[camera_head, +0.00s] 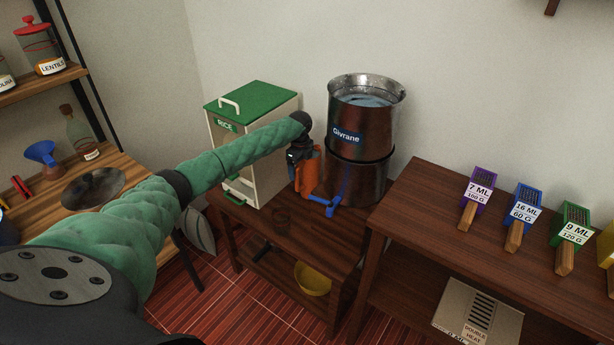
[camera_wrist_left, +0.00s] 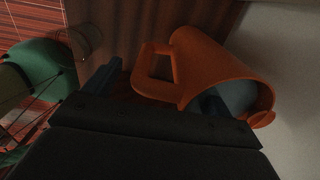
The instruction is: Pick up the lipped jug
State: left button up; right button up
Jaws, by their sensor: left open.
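The lipped jug (camera_head: 309,172) is orange and stands on the dark wooden stand in front of the metal Givrane container, beside its blue tap. In the left wrist view the jug (camera_wrist_left: 212,62) shows its open mouth and lip at the lower right and its squared handle on the left. My left gripper (camera_head: 296,158) is at the jug, partly hiding it in the head view. Contact cannot be told. My right gripper is not in view.
The Givrane container (camera_head: 363,130) with its blue tap (camera_head: 329,205) stands close behind the jug. A RICE bin (camera_head: 253,97) with a green lid is to the left. A yellow bowl (camera_head: 312,279) sits on the lower shelf. Labelled scoops lie on the right table (camera_head: 419,204).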

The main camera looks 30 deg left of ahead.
pick_arm(q)
jog(key=shift+c, duration=0.2)
jog(key=c, duration=1.8)
jog(key=shift+w, duration=0.1)
